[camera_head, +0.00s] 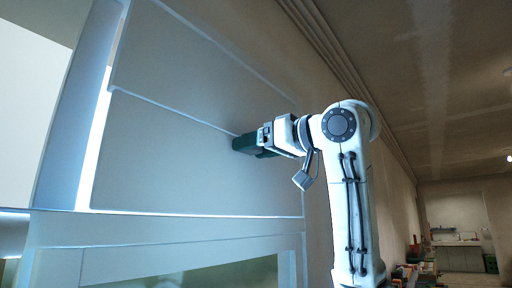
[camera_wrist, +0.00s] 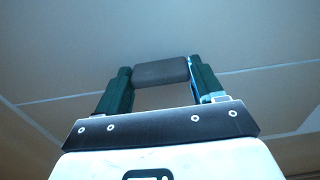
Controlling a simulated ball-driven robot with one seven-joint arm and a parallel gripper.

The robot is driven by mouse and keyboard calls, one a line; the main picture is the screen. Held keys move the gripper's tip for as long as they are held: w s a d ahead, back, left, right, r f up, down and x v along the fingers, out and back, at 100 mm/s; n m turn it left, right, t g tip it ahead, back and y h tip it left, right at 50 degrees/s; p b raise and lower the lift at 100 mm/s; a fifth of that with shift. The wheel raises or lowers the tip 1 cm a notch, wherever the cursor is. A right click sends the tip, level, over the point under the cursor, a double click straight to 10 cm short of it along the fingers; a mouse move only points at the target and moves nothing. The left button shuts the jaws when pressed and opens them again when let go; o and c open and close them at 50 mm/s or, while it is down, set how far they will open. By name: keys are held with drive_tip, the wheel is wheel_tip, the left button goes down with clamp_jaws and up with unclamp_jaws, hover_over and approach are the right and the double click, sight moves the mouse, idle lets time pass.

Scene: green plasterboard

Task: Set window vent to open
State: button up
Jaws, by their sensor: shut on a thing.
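The window vent is a pale grey-white flat panel (camera_head: 180,165) filling the upper part of the window in the head view. My gripper (camera_head: 243,144) reaches it from the right, its dark green fingers at the panel's face near the right side. In the wrist view, a dark grey rounded handle (camera_wrist: 160,72) sits between my two green fingers, in front of the pale panel (camera_wrist: 150,30). My gripper is shut on this handle. The fingers hide the handle in the head view. A bright strip shows along the panel's left edge.
A pale window frame (camera_head: 65,125) stands left of the panel, and a lower glass pane (camera_head: 200,275) lies below it. A brown wall and ceiling (camera_head: 430,80) stretch right. A far counter (camera_head: 457,240) and clutter stand at the lower right, well away from my arm.

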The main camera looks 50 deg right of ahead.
drive_tip(key=shift+s+f+t+b, duration=0.5)
drive_tip(key=shift+s+f+b, duration=0.1)
drive_tip(key=shift+b, duration=0.65)
drive_tip(key=shift+c, duration=0.4)
drive_tip(key=s+f+t+b, duration=0.3)
drive_tip(key=s+t+b, duration=0.2)
drive_tip(key=b, duration=0.4)
drive_tip(key=shift+s+d+f, duration=0.15)
drive_tip(key=shift+f, duration=0.15)
drive_tip(key=o, duration=1.5)
drive_tip(key=shift+s, duration=0.1)
drive_tip(key=b+v, duration=0.3)
drive_tip(key=v, duration=0.7)
drive_tip(key=shift+s+f, duration=0.25)
drive_tip(key=shift+f, duration=0.05)
